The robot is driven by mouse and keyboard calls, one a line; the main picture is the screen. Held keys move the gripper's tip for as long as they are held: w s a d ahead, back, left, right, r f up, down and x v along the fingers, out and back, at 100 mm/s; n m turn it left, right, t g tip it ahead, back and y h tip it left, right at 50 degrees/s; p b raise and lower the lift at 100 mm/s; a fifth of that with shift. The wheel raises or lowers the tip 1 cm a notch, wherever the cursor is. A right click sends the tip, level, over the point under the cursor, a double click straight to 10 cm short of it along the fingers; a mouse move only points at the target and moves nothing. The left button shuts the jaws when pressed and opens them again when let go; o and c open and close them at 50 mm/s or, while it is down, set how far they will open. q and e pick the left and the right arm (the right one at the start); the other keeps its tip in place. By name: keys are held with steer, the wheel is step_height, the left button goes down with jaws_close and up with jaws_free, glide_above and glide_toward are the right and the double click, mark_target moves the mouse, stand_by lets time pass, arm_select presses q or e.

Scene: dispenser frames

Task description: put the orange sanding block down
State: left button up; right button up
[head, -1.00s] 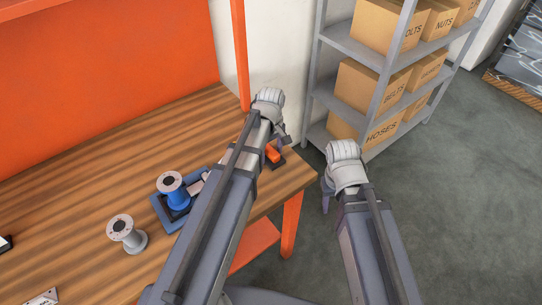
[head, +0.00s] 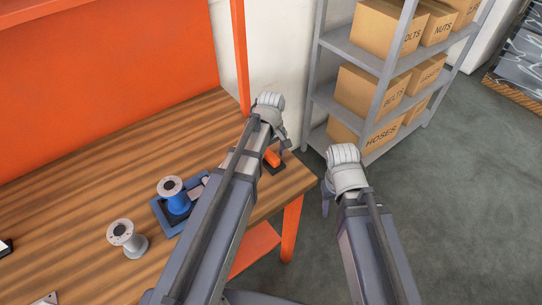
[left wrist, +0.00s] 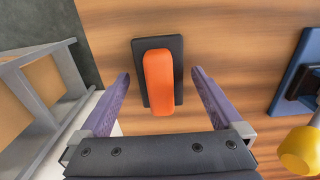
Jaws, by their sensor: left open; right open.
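The orange sanding block (head: 272,159) rests on the wooden table near its right corner, partly hidden by my left arm in the head view. In the left wrist view the sanding block (left wrist: 158,80) shows its orange grip on a dark base, lying flat on the wood. My left gripper (left wrist: 158,95) is open, with one purple finger on each side of the block and a gap to both. In the head view my left gripper (head: 283,146) is at the block. My right gripper (head: 326,203) is open and empty, off the table's right side.
A blue dispenser frame (head: 162,215) with a blue spool (head: 174,196) stands on the table left of my left arm. A grey spool (head: 126,236) stands nearer. A grey shelf (head: 356,50) with labelled boxes is beyond the table.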

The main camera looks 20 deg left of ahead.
mark_target(271, 154)
arm_select(q)
step_height(271, 154, up, 12)
steer(key=p, duration=1.1)
steer(key=s+d+m+y, duration=0.1)
steer(key=s+d+m, duration=0.9)
steer(key=s+m, duration=0.4)
steer(key=shift+s+d, duration=0.15)
steer(key=shift+d, duration=0.1)
arm_select(e)
step_height(271, 154, up, 12)
arm_select(q)
steer(key=shift+f, duration=0.1)
arm_select(e)
steer(key=shift+f, duration=0.15)
